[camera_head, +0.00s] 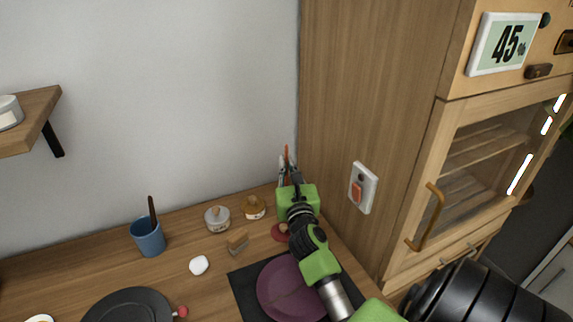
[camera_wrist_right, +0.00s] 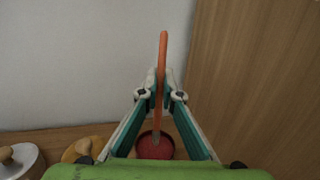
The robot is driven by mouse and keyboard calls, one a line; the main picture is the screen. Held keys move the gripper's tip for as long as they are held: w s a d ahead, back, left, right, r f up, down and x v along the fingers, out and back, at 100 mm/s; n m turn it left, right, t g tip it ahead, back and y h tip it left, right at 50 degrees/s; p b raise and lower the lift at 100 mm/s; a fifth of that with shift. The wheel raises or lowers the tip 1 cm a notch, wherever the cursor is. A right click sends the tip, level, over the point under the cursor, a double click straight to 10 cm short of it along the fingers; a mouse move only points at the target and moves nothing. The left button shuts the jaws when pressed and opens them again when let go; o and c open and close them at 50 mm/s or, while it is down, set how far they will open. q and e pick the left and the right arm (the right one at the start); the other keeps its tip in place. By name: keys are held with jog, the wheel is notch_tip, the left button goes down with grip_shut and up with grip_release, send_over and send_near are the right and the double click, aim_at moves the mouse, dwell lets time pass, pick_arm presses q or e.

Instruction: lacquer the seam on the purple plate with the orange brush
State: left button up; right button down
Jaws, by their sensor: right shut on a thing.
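The orange brush (camera_head: 286,152) stands upright in my right gripper (camera_head: 289,170), near the wall at the back of the counter. In the right wrist view the brush (camera_wrist_right: 162,70) is pinched between the fingertips (camera_wrist_right: 161,95), its lower end pointing down at a dish of red lacquer (camera_wrist_right: 153,147). I cannot tell whether the tip touches the lacquer. The red dish (camera_head: 279,232) is partly hidden by my right arm in the head view. The purple plate (camera_head: 280,285) lies on a dark mat (camera_head: 243,291), partly covered by my arm. A faint line shows on it. My left gripper is out of view.
A blue cup (camera_head: 148,239) with a dark stick, a lidded white jar (camera_head: 217,218), an amber jar (camera_head: 254,207), a small tan block (camera_head: 237,242) and a white piece (camera_head: 199,265) stand left. A black round plate (camera_head: 130,305) lies front left. A wooden cabinet (camera_head: 375,120) bounds the right.

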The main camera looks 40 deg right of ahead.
aim_at(286, 146)
dwell(0.5)
jog(key=shift+f+b, duration=0.4)
jog(key=shift+f, duration=0.15)
dwell(0.5)
dwell(0.5)
notch_tip(286, 146, up, 7)
jog(key=p, duration=0.7)
jog(key=shift+r+p, duration=0.1)
jog(key=shift+p, duration=0.2)
jog(key=shift+a, duration=0.1)
dwell(0.4)
